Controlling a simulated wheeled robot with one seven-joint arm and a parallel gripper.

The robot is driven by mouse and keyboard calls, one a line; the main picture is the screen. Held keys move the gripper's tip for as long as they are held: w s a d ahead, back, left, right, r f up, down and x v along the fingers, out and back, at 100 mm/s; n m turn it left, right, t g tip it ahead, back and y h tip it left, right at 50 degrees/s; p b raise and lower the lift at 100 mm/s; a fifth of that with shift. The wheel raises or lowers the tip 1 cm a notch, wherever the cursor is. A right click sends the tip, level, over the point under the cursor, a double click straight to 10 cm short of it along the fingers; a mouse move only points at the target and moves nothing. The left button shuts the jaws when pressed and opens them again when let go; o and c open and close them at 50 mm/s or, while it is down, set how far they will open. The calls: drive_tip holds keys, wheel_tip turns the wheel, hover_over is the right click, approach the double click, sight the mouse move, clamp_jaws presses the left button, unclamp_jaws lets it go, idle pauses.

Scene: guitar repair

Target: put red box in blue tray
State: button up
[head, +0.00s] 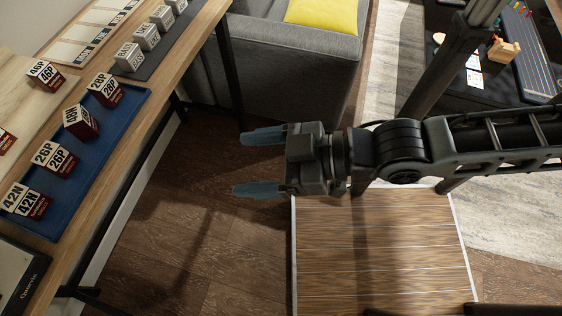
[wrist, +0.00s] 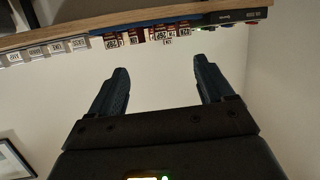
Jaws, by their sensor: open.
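The blue tray (head: 98,148) lies on the wooden table at the left of the head view. Another red box, 46P (head: 47,75), stands outside the tray on a pale wooden board. One more red box (head: 6,141) is cut off at the left edge. My gripper (head: 239,163) is open and empty, over the floor right of the table. In the wrist view, the boxes appear beyond the fingertips (wrist: 162,66).
Grey-white cubes (head: 146,36) stand on a dark strip at the table's far end. A dark framed panel (head: 20,275) lies at the near end. A grey sofa (head: 290,62) with a yellow cushion stands behind. Wooden floor between table and gripper is clear.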

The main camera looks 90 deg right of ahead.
drive_tip(key=shift+y, duration=0.5)
drive_tip(key=s, duration=0.1)
drive_tip(key=s+a+r, duration=0.2)
drive_tip(key=s, duration=0.1)
drive_tip(key=shift+a+r, duration=0.1)
drive_tip(key=shift+r, duration=0.15)
idle(0.4)
